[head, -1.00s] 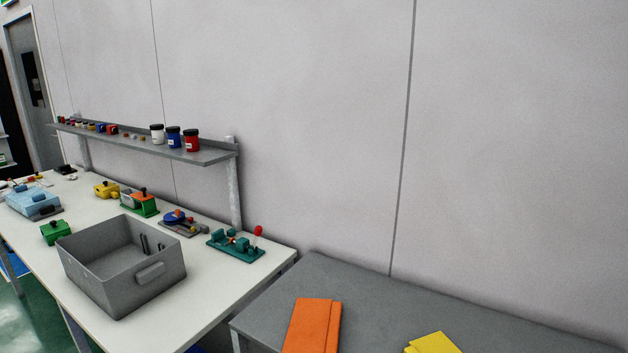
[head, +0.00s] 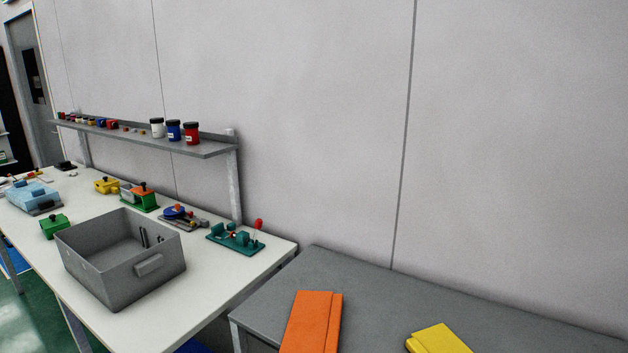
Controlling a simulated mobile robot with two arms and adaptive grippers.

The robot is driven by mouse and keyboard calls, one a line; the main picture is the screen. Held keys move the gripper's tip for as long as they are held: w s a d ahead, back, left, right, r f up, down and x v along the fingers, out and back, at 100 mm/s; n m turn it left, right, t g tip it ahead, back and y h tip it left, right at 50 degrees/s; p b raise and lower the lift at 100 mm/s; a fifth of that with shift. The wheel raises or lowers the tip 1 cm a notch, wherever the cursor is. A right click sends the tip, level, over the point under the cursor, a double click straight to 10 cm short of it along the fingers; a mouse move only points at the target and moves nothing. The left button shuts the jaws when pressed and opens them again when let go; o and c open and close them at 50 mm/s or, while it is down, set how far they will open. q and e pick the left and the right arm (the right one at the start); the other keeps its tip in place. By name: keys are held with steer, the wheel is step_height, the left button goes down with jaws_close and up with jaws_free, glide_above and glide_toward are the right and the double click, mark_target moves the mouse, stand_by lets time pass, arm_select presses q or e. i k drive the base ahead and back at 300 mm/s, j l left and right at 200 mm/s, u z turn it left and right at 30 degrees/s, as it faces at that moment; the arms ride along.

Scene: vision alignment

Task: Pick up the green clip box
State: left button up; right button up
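A small green box with a dark knob on top (head: 55,227) sits on the white table, just left of the grey bin. It looks like the green clip box, but I cannot see a clip clearly. A second green item, a green base with an orange block and a dark knob (head: 141,197), stands behind the bin. Neither of my grippers shows in the head view.
The grey bin (head: 148,267) stands at the front of the white table (head: 225,275). A teal fixture (head: 235,239), a blue round device (head: 178,213) and a yellow box (head: 106,186) stand behind it. A shelf (head: 205,149) holds jars. A grey table (head: 375,290) carries orange (head: 312,322) and yellow (head: 438,340) pieces.

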mark_target(48, 234)
steer(key=u, duration=1.45)
steer(key=i, duration=0.1)
